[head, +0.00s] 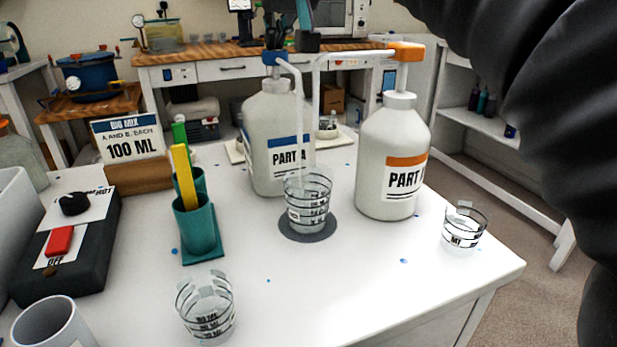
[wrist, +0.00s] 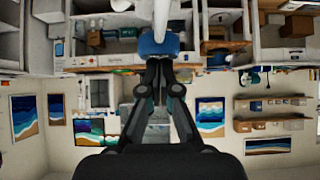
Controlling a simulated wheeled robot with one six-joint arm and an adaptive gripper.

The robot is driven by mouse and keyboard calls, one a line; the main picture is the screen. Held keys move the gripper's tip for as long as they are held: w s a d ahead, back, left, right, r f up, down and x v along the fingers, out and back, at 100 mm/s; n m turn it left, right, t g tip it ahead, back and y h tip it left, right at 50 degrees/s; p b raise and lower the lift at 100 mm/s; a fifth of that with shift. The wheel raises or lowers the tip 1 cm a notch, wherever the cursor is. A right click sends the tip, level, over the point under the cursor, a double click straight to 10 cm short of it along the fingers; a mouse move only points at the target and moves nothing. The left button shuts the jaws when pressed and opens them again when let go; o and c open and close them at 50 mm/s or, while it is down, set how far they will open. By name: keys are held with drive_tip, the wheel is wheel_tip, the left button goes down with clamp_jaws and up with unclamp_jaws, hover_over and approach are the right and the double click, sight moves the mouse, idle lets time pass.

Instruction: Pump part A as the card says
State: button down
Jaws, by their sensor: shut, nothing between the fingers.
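The card (head: 125,145) reads "BIG MIX, A AND B, EACH 100 ML". The part A bottle (head: 262,125) is white with a blue label and a blue pump head (head: 270,57). A clear graduated cup (head: 309,203) stands on a dark round mat (head: 308,236), below the spouts of both pumps; its fill level is not clear. My gripper (head: 306,42) is at the part A pump head, shut and empty. In the wrist view, its fingertips (wrist: 158,62) are close together at the blue pump head (wrist: 158,45); I cannot tell whether they touch it.
The second bottle (head: 385,150), with an orange label and orange pump head, stands to the right. Other clear cups stand at front (head: 206,308) and right (head: 464,226). A teal holder (head: 197,228) with sticks and a dark device (head: 70,240) are left.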

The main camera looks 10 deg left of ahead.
drive_tip(key=shift+f+b, duration=0.3)
drive_tip(key=shift+f, duration=0.35)
drive_tip(key=shift+r, duration=0.2)
wheel_tip(320, 180, up, 2)
drive_tip(key=p, duration=0.2)
drive_tip(key=shift+r+p, duration=0.1)
drive_tip(key=shift+p, duration=0.25)
drive_tip(key=shift+r+p, duration=0.3)
drive_tip(key=shift+r, duration=0.5)
drive_tip(key=shift+f, duration=0.1)
